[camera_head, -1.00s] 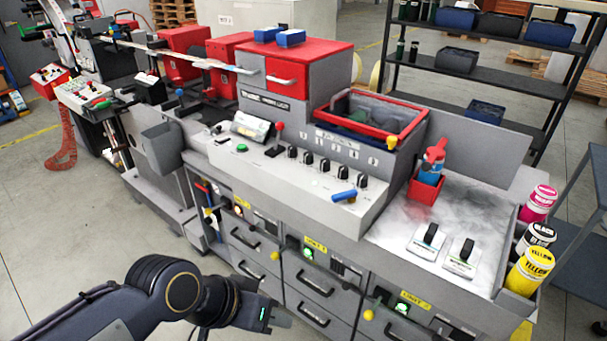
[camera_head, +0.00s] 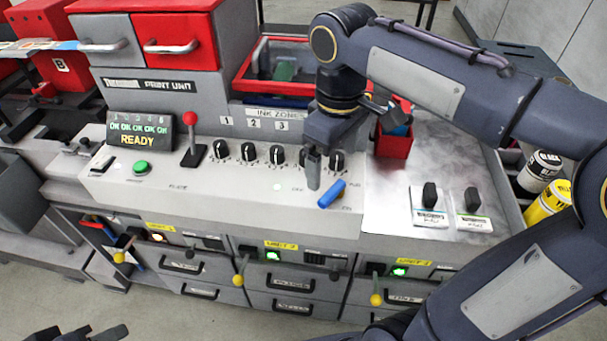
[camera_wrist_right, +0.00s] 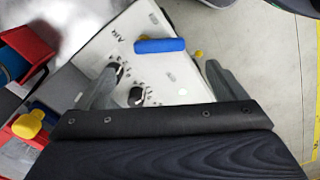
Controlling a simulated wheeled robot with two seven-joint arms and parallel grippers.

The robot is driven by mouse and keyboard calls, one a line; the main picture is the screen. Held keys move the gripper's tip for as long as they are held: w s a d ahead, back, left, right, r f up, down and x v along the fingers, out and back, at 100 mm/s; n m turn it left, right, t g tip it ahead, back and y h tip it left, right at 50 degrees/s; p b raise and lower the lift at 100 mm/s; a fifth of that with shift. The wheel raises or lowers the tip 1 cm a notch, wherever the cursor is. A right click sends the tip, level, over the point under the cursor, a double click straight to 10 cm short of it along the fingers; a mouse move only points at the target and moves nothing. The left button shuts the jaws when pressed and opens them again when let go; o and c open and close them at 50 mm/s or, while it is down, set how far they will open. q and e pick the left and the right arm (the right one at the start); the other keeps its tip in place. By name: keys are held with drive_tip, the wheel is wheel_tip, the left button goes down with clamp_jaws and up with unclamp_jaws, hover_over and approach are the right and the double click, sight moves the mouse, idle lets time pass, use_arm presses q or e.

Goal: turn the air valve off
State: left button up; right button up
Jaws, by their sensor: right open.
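The air valve's blue handle (camera_head: 331,194) sits at the right end of the sloped control panel, lying diagonally in the head view. In the right wrist view the handle (camera_wrist_right: 160,45) lies crosswise beyond the fingers, beside the "AIR" lettering. My right gripper (camera_head: 316,168) points down over the panel, just behind and left of the handle in the head view. In the wrist view its fingers (camera_wrist_right: 161,82) are wide apart with nothing between them. My left gripper (camera_head: 82,334) is mostly cut off at the bottom left edge.
Black ink knobs (camera_head: 248,153) line the panel close to the right gripper. A red-knobbed lever (camera_head: 191,135) stands further left. A red bin (camera_head: 394,144) and two switches (camera_head: 430,200) are to the right. Ink bottles (camera_head: 541,170) stand at the far right.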

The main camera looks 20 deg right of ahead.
sight(332, 191)
drive_tip(key=f, duration=0.7)
drive_tip(key=shift+s+d, duration=0.15)
drive_tip(key=shift+s, duration=0.05)
drive_tip(key=shift+c, duration=0.4)
drive_tip(key=c, duration=0.9)
drive_tip(key=shift+m, duration=0.4)
drive_tip(key=m, duration=0.2)
drive_tip(key=w+m, duration=0.1)
drive_tip(key=m, duration=0.2)
drive_tip(key=shift+w, duration=0.15)
drive_tip(key=m, duration=0.3)
drive_tip(key=w+m, duration=0.1)
drive_tip(key=m, duration=0.2)
drive_tip(key=shift+w, duration=0.1)
drive_tip(key=shift+d+m, duration=0.1)
drive_tip(key=shift+m, duration=0.2)
